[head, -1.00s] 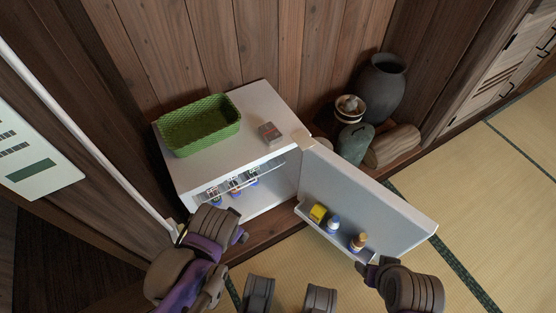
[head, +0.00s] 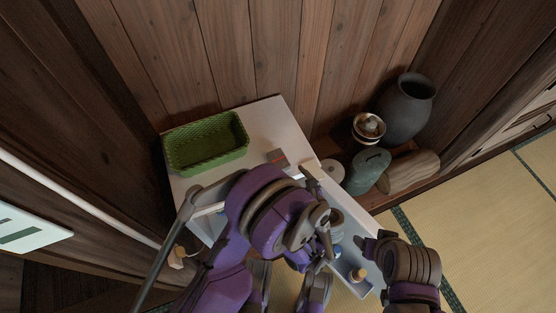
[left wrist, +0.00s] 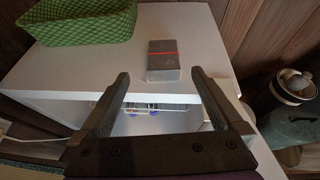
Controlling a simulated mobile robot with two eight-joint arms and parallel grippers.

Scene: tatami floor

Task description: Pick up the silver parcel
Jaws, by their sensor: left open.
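The silver parcel is a small grey box (head: 278,158) with a red stripe, lying flat on top of the white cabinet (head: 262,119) near its front right. It also shows in the left wrist view (left wrist: 163,60), straight ahead and just beyond my left fingertips. My left gripper (left wrist: 159,76) is open and empty, its two fingers spread at the cabinet's front edge with the parcel centred between them in that view. In the head view my left wrist hides most of that gripper. My right gripper (head: 372,246) is low at the right, apart from the parcel; its jaws are unclear.
A green basket (head: 207,143) stands left of the parcel on the cabinet top. The cabinet door hangs open, with bottles (head: 357,275) on its shelf.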

